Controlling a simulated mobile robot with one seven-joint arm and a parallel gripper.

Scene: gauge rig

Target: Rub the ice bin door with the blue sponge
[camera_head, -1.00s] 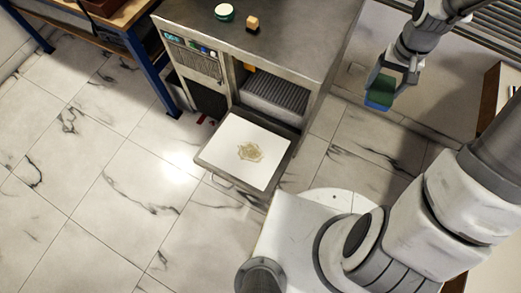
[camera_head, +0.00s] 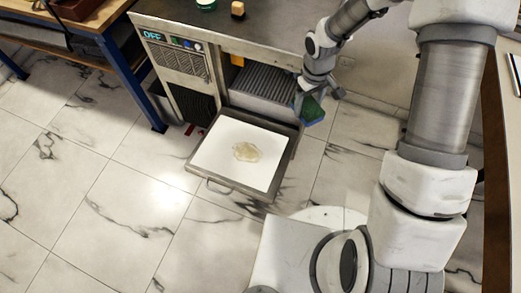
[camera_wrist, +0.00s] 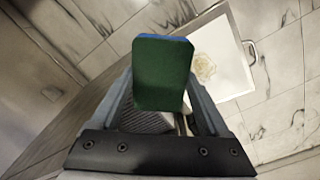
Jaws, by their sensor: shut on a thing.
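My gripper (camera_head: 309,95) is shut on the blue sponge (camera_head: 313,110), which shows a green face; the sponge (camera_wrist: 162,75) also fills the middle of the wrist view between the two fingers. The ice bin door (camera_head: 272,184) is swung down open and lies about flat at the front of the machine, with a white inner panel and a handle on its outer edge. A yellowish-brown stain (camera_head: 246,151) marks the panel's middle; it also shows in the wrist view (camera_wrist: 204,67). The sponge is to the right of the door, apart from it.
The machine's steel top (camera_head: 270,32) carries a green-and-white round container (camera_head: 206,4) and a small tan block (camera_head: 238,9). A display on its front reads OFF (camera_head: 153,36). A blue-legged workbench (camera_head: 133,83) stands at left. The marble floor (camera_head: 110,215) before the door is clear.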

